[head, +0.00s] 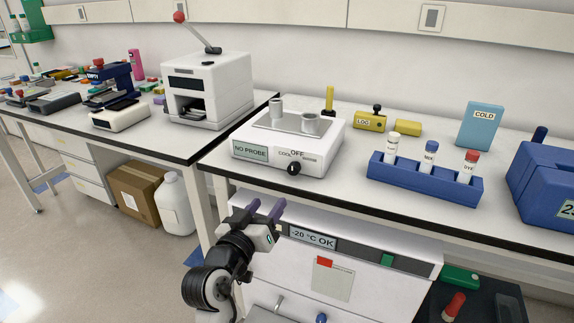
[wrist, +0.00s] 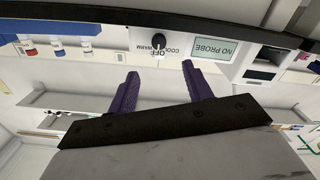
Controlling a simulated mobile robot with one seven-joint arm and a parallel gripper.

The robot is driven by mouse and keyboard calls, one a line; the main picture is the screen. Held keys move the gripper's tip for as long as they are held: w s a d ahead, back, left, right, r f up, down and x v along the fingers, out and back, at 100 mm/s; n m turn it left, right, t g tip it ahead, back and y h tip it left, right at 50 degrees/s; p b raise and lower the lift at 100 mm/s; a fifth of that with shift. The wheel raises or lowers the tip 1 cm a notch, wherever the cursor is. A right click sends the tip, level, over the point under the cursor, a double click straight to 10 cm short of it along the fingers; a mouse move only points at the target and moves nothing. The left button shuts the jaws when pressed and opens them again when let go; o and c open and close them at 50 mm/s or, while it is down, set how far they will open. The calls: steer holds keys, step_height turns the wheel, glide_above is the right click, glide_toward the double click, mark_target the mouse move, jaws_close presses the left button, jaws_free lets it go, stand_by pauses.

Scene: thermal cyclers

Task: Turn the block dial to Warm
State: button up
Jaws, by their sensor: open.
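The block unit (head: 330,150) is a white box with a grey top plate near the front edge of the right bench. Its black dial (head: 293,168) is on the front face, near the labels COOL and OFF. The front screen (head: 250,151) reads NO PROBE. The wrist view shows the face upside down, with the dial (wrist: 158,41) beyond my fingertips. I cannot tell exactly where the dial points. My gripper (head: 267,205) has purple fingers, open and empty, below and in front of the dial, not touching it. The fingers (wrist: 160,70) also show apart in the wrist view.
A white freezer (head: 365,240) reading -20 °C OK stands under the bench, close to my gripper. A blue rack (head: 425,181) with vials is right of the block unit. The bench edge (head: 350,201) runs below the dial. A lever press (head: 207,90) stands left.

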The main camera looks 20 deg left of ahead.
mark_target(293, 172)
steer(key=w+p, duration=0.1)
steer(key=w, duration=0.3)
steer(key=w+p, duration=0.1)
steer(key=w, duration=0.4)
steer(key=w+p, duration=0.1)
steer(key=w, duration=0.3)
steer(key=shift+w+d, duration=0.25)
steer(key=shift+d, duration=0.1)
steer(key=c, duration=1)
steer(key=shift+o, duration=0.2)
